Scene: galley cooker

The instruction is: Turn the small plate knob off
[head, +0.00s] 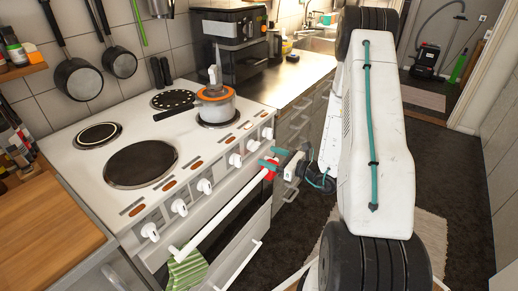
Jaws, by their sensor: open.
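The white cooker (75,177) has a row of several white knobs along its front panel, among them a front-left knob (149,231), a middle knob (205,186), and right-hand knobs (235,160), (252,146) and (267,133). I cannot tell which one is the small plate knob, nor read the knob settings. My gripper (268,167), with teal and red fingers, is open in front of the right part of the panel, by the oven handle's right end. No knob shows between its fingers; contact with the handle cannot be judged.
A saucepan (228,108) with an orange rim stands on the right plate. A large bare plate (141,166) is at front left. The white oven handle (222,218) runs below the knobs, with a green striped towel (187,272). A wooden worktop (50,226) is at left.

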